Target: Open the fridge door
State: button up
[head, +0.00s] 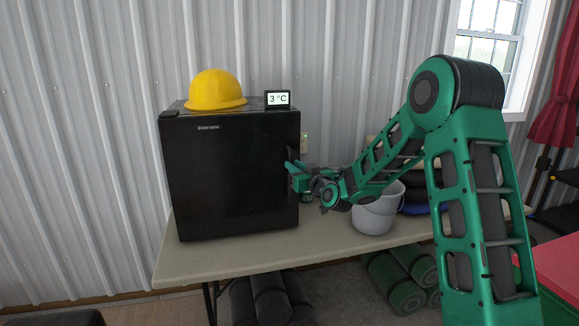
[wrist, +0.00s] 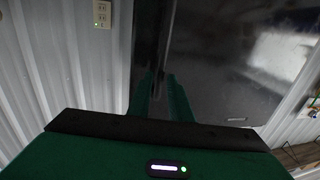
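The black fridge (head: 228,185) stands on a table, and its door looks closed. It also shows in the wrist view (wrist: 225,65). A dark upright handle (head: 290,165) is at the right edge of the door. My gripper (head: 292,170) is at this handle, reaching in from the right. In the wrist view its two green fingers (wrist: 161,88) are a narrow gap apart, pointing at the dark strip along the door's edge. Whether they touch or clamp the handle is hidden.
A yellow hard hat (head: 215,90) and a small temperature display (head: 278,99) sit on the fridge. A grey bucket (head: 375,215) stands on the table (head: 235,262), below my forearm. A corrugated wall (head: 80,130) is close behind. The tabletop before the fridge is clear.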

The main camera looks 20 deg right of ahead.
jog(key=shift+w+a, duration=0.2)
jog(key=shift+w, duration=0.7)
jog(key=shift+w+a, duration=0.15)
jog(key=shift+w, duration=0.75)
jog(key=shift+c, duration=0.6)
grip_shut()
